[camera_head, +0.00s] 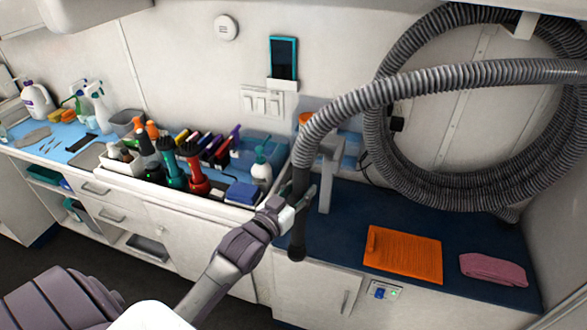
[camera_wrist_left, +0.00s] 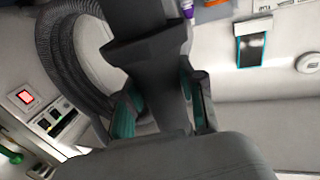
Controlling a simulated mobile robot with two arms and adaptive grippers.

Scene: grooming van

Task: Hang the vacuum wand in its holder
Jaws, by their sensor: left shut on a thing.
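The vacuum wand (camera_head: 298,235) is a dark tube that hangs nearly upright from the end of a thick grey ribbed hose (camera_head: 345,108). My left gripper (camera_head: 298,203) is shut on the wand, in front of the counter edge. In the left wrist view the dark wand (camera_wrist_left: 140,35) runs up between the teal-padded fingers of the left gripper (camera_wrist_left: 158,108). A pale grey upright bracket (camera_head: 326,180), which looks like the holder, stands on the blue counter just right of and behind the wand. The wand and hose end cover part of it. My right gripper is out of view.
The hose loops in a large coil (camera_head: 385,165) on the wall. An orange towel (camera_head: 403,255) and a pink cloth (camera_head: 493,269) lie on the blue counter (camera_head: 345,225).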

